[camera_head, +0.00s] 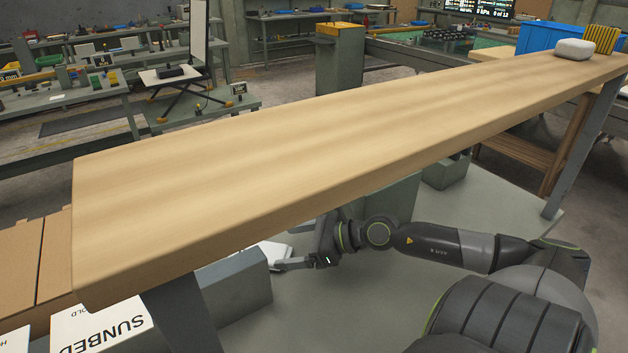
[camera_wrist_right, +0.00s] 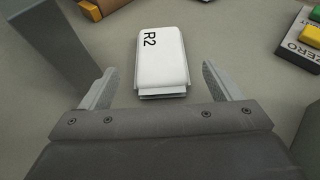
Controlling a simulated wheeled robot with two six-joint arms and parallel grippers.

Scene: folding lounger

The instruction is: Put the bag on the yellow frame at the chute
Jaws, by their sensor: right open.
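A white block-like object marked "R2" (camera_wrist_right: 163,62) lies between the spread fingers of my right gripper (camera_wrist_right: 159,72) in the right wrist view, with a gap to each finger. In the head view my right gripper (camera_head: 290,257) is low beneath the near edge of the long table, beside a white object (camera_head: 268,250) partly hidden by the table. A pale grey, rounded bag-like object (camera_head: 574,49) lies at the table's far right end. A yellow slatted piece (camera_head: 600,39) stands just behind it; I cannot tell whether it is the yellow frame. My left gripper is out of view.
The long wooden table top (camera_head: 300,140) is bare along most of its length. A grey box (camera_head: 236,288) and a carton marked "SUNBED" (camera_head: 105,325) sit below its near end. In the right wrist view, a box marked "ZERO" (camera_wrist_right: 300,35) with coloured buttons stands at right.

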